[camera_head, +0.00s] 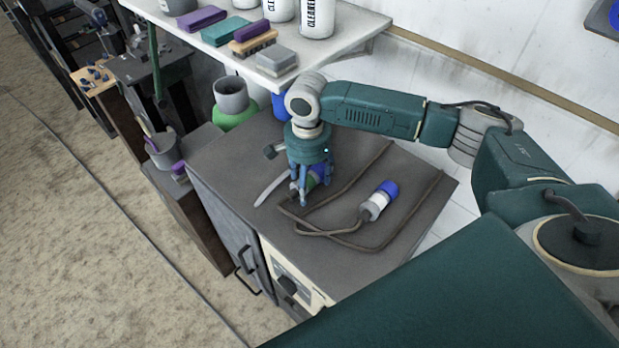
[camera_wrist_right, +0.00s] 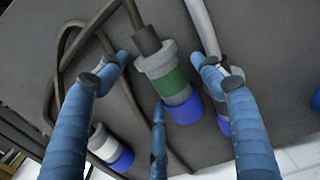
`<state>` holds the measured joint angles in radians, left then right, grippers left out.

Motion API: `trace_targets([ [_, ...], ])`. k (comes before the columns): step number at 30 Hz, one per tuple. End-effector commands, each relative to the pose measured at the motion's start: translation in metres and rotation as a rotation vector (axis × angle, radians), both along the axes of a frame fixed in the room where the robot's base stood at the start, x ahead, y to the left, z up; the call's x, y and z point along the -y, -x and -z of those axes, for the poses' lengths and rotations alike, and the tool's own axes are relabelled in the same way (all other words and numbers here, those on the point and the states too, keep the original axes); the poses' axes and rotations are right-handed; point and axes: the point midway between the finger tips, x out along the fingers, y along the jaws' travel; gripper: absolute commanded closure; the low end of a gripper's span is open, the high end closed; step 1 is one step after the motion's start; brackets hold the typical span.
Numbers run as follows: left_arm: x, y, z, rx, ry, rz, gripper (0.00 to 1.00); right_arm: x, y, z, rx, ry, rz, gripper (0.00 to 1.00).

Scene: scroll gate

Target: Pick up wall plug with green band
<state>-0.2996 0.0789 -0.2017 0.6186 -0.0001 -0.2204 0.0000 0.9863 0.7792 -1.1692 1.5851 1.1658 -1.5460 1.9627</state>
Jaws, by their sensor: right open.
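The wall plug with the green band (camera_wrist_right: 174,84) has a grey collar, a blue end and a brown cable, and lies on the dark cabinet top (camera_head: 235,150). In the head view it is mostly hidden by my right gripper (camera_head: 306,188). My right gripper (camera_wrist_right: 160,64) is open above it, its fingers spread on both sides of the plug and one below. The plug is between the fingers, not visibly gripped. A white-banded plug with a blue end (camera_head: 376,203) lies to the right; it also shows in the right wrist view (camera_wrist_right: 108,148). My left gripper is out of view.
Another plug with a blue end (camera_wrist_right: 223,122) and a pale cable (camera_wrist_right: 202,28) is partly hidden behind a right finger. Brown cables (camera_head: 345,242) loop over the cabinet top. A shelf (camera_head: 345,20) with sponges, brushes and bottles hangs behind.

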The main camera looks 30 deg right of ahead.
Motion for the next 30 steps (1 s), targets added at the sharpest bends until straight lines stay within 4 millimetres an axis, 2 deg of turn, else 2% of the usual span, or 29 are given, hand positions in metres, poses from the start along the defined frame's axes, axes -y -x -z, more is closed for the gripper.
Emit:
trace_targets([
  [4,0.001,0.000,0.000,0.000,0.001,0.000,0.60,0.000,0.000,0.000,0.000,0.000,0.000,0.34],
  [5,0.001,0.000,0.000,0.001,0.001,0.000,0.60,0.000,0.000,0.000,0.000,0.000,0.000,0.38],
  [12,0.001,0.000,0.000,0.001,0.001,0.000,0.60,0.000,0.000,0.000,0.000,0.000,0.000,0.85],
  [14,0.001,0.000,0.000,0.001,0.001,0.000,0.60,0.000,0.000,0.000,0.000,0.000,0.000,0.97],
  [15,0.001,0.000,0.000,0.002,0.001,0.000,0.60,0.000,0.000,0.000,0.000,0.000,0.000,1.00],
  [25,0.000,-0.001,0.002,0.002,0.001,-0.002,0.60,0.000,-0.001,-0.003,0.002,-0.002,0.000,1.00],
  [30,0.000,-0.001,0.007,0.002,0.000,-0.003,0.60,0.000,-0.001,-0.017,0.003,-0.002,0.000,1.00],
])
